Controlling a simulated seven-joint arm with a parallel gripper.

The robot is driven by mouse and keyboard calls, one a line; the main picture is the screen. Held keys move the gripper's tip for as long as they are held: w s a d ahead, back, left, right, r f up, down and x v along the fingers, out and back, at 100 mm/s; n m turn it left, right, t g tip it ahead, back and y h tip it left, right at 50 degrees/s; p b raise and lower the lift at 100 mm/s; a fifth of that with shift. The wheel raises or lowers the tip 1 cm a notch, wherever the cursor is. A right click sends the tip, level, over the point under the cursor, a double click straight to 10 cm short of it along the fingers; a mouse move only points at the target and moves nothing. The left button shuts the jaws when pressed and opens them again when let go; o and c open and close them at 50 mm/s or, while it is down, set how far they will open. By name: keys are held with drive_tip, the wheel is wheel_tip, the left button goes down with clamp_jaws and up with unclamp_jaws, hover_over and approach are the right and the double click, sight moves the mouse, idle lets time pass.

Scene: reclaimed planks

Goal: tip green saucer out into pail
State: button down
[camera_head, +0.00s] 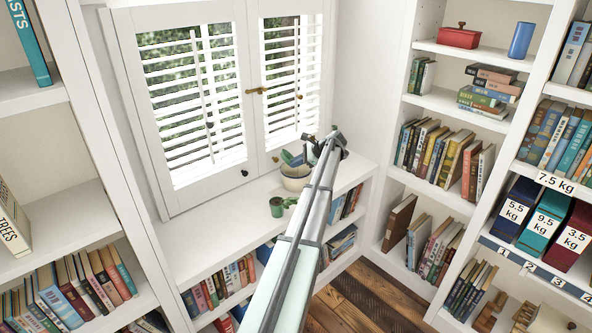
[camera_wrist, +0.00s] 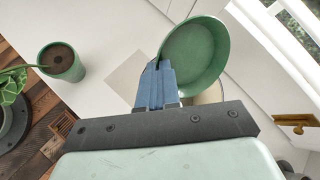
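The green saucer (camera_wrist: 197,55) is in my gripper (camera_wrist: 158,72), whose blue fingers are shut on its rim in the wrist view. Its inner face shows, and I see nothing lying in it. In the head view the gripper (camera_head: 288,157) is small and partly hidden by my arm, over a cream pail (camera_head: 294,184) on the white ledge by the window. In the wrist view a sliver of the pale pail (camera_wrist: 213,94) shows behind the saucer. The pail's inside is hidden, and the saucer's exact tilt is hard to tell.
A green pot (camera_head: 276,207) stands on the ledge (camera_head: 215,235) left of and nearer than the pail; brown fill shows in the wrist view (camera_wrist: 61,57). Shutters (camera_head: 195,95) stand behind the ledge. Bookshelves (camera_head: 440,150) rise on the right. The ledge's left part is clear.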

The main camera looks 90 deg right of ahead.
drive_tip(key=shift+s+d+r+t, duration=0.15)
drive_tip(key=shift+s+t, duration=0.25)
drive_tip(key=shift+t, duration=0.5)
idle(1.4)
drive_tip(key=g, duration=0.1)
drive_tip(key=w+g, duration=0.2)
drive_tip(key=shift+a+f+g, duration=0.3)
drive_tip(key=shift+g, duration=0.1)
drive_tip(key=w+a+f+n+g+h, duration=0.1)
drive_tip(key=w+a+g, duration=0.1)
drive_tip(key=w+g, duration=0.4)
drive_tip(key=shift+w+n+g+h, duration=0.3)
drive_tip(key=shift+w+n+g, duration=0.1)
drive_tip(key=shift+w, duration=0.55)
drive_tip(key=shift+a, duration=0.1)
